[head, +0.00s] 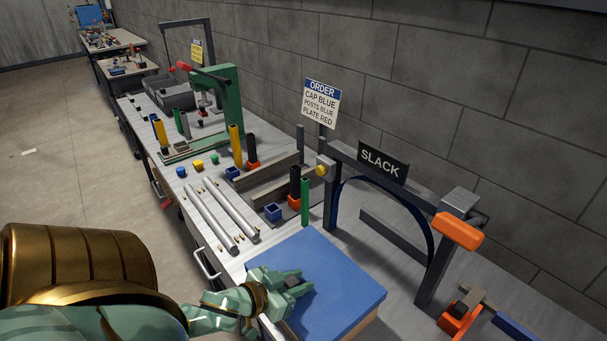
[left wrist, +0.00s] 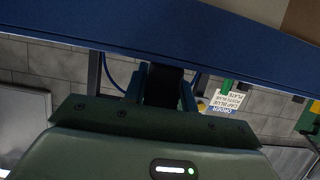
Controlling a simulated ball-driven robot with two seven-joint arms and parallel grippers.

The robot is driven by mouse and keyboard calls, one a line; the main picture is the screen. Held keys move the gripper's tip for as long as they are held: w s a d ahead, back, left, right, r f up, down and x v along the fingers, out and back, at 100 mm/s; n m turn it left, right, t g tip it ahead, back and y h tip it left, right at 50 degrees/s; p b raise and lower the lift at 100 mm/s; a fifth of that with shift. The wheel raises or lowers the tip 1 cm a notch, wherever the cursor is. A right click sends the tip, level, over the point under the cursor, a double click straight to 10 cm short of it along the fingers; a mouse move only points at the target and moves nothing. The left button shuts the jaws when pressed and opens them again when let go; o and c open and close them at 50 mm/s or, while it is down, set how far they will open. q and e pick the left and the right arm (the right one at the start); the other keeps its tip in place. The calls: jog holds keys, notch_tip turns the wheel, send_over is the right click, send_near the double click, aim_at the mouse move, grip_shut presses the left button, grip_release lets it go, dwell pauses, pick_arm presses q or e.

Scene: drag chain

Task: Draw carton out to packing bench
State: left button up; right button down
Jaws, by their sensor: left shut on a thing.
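The carton (head: 345,272) is a box with a flat blue top and a brown cardboard side, at the near end of the long bench in the head view. Its blue face and brown part (left wrist: 302,22) fill the upper part of the left wrist view. My left gripper (head: 292,286) reaches over the near left part of the blue top. Its fingers are shut on a dark block (left wrist: 164,86), close to the blue face. Whether this block is fixed to the carton cannot be told. My right gripper is not in view.
A grey frame with a SLACK sign (head: 383,163) and a hanging blue strap stands behind the carton. An orange handle (head: 459,231) is to the right. Two metal rods (head: 232,210) and several coloured blocks and posts lie farther along the bench. Open floor lies left.

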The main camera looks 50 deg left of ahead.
pick_arm(q)
jog(key=shift+s, duration=0.35)
jog(key=o, duration=1.1)
jog(key=p+v, duration=0.4)
jog(key=v, duration=1.2)
jog(key=shift+s, duration=0.15)
